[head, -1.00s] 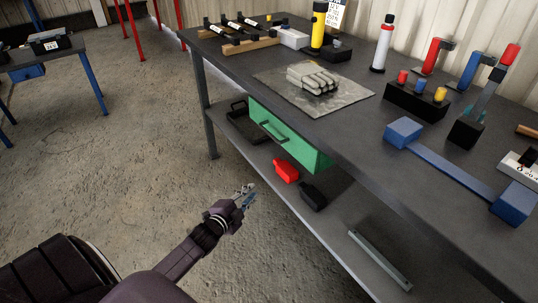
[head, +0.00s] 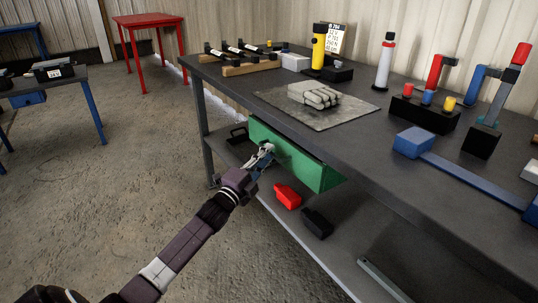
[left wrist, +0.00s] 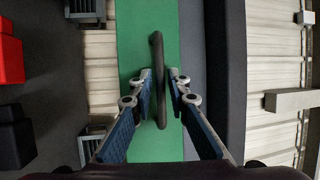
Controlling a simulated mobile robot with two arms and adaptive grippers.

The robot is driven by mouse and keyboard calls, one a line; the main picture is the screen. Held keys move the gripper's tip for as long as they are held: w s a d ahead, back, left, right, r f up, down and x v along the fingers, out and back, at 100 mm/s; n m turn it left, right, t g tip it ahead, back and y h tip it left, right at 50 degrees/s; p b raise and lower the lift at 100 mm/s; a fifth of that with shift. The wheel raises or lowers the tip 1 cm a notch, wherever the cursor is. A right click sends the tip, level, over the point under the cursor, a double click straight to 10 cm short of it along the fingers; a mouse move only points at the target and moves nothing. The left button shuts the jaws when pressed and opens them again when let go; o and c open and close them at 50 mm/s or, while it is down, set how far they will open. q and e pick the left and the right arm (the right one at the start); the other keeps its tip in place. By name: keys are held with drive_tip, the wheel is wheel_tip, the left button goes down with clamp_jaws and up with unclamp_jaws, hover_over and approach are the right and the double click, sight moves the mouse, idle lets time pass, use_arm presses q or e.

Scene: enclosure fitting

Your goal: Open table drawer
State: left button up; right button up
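The green drawer (head: 318,172) hangs under the top of the dark workbench (head: 375,150); no gap at its front shows clearly. My left gripper (head: 265,151) is at the drawer front and hides most of the handle in the head view. In the left wrist view, the dark bar handle (left wrist: 158,65) stands out against the green front (left wrist: 135,35). The two fingers of the left gripper (left wrist: 162,85) are apart, one on each side of the handle, with small gaps visible. My right gripper is not in view.
On the lower shelf, a red item (head: 287,196) and a black item (head: 317,222) lie below the drawer. A black tray (head: 238,134) is behind the gripper. Grey gloves (head: 315,95) on a mat lie on the bench top. The floor in front is open.

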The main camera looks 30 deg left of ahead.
use_arm(q)
drive_tip(key=shift+w+r, duration=0.1)
drive_tip(key=shift+w, duration=0.55)
clamp_jaws()
